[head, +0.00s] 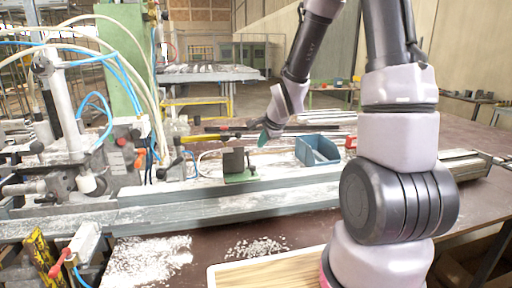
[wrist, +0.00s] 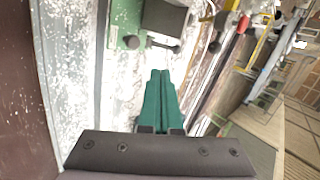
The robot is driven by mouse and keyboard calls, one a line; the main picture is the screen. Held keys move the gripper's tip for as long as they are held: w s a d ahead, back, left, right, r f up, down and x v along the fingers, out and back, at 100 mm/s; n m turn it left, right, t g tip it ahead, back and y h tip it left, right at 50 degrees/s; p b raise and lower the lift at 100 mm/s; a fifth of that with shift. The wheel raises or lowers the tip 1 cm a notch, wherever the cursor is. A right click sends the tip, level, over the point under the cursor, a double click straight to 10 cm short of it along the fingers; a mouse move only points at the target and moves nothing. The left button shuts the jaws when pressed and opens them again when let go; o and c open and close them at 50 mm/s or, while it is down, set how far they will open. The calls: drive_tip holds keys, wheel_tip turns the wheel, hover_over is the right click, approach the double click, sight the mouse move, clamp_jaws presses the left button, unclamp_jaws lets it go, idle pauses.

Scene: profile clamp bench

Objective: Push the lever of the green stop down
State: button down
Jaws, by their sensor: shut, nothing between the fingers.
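The green stop (head: 240,177) sits on the long metal profile rail in the middle of the bench, a dark block (head: 233,160) on a green base. In the wrist view its green plate (wrist: 124,22) and dark block (wrist: 164,20) show at the top, cut by the frame edge. A short dark lever with a round knob (wrist: 131,41) appears at the block's near side there; whether it is up or down I cannot tell. My gripper (head: 264,138) is shut and empty, above and right of the stop. Its green fingers (wrist: 160,75) point toward the stop, apart from it.
A blue open bin (head: 318,150) stands right of the stop. A clamp machine with blue hoses (head: 75,160) fills the left.

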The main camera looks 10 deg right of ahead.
sight(248, 155)
drive_tip(key=x, duration=0.9)
drive_tip(key=shift+w+f, duration=0.15)
drive_tip(key=shift+f, duration=0.1)
drive_tip(key=shift+w+a, duration=0.2)
drive_tip(key=shift+w, duration=1)
drive_tip(key=shift+w+a+f, duration=0.15)
drive_tip(key=shift+w+f, duration=0.05)
drive_tip(key=shift+w, duration=0.4)
drive_tip(key=shift+w, duration=0.15)
